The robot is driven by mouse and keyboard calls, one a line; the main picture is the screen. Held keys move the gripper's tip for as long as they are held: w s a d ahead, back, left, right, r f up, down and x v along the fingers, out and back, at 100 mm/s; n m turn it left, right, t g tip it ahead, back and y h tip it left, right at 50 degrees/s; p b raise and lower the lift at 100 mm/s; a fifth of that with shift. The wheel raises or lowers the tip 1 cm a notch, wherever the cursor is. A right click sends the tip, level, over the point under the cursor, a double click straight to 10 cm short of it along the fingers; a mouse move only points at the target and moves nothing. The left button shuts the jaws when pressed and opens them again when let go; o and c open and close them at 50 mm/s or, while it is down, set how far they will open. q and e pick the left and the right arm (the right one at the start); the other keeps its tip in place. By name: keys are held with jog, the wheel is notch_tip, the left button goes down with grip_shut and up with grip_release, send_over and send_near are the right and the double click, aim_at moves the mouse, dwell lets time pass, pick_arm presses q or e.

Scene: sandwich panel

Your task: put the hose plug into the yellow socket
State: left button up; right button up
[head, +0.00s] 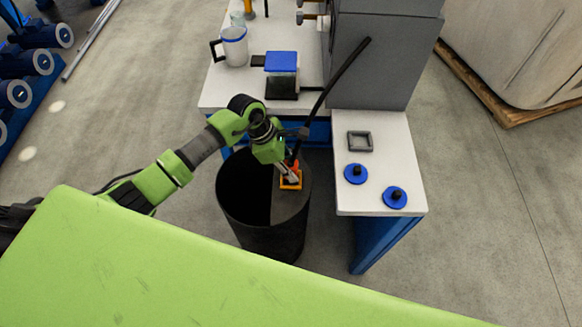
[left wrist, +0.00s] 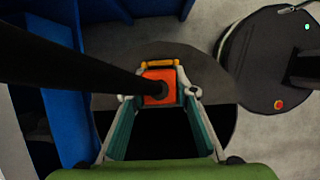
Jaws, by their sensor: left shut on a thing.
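My left gripper (head: 290,178) is shut on the orange-red hose plug (left wrist: 158,86), with a finger on each side of it in the left wrist view. A black hose (head: 341,80) runs from the plug up to the grey machine. The yellow socket (left wrist: 161,63) shows as a yellow-orange edge just beyond the plug, on the half lid of the dark barrel. In the head view it is an orange frame (head: 291,186) at the fingertips. The plug hides most of the socket. I cannot tell whether the plug is inside it or just above. My right gripper is not in view.
The dark barrel (head: 232,206) is open on its left half. A white table (head: 382,185) at right holds a grey square frame (head: 360,141) and two blue knobbed discs (head: 395,197). A grey machine (head: 375,60), a mug (head: 235,46) and a blue-topped box (head: 282,68) stand behind.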

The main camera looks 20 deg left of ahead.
pick_arm(q)
jog(key=shift+f+b, duration=0.4)
jog(key=o, duration=1.2)
jog(key=shift+o, duration=0.2)
jog(key=v, duration=1.2)
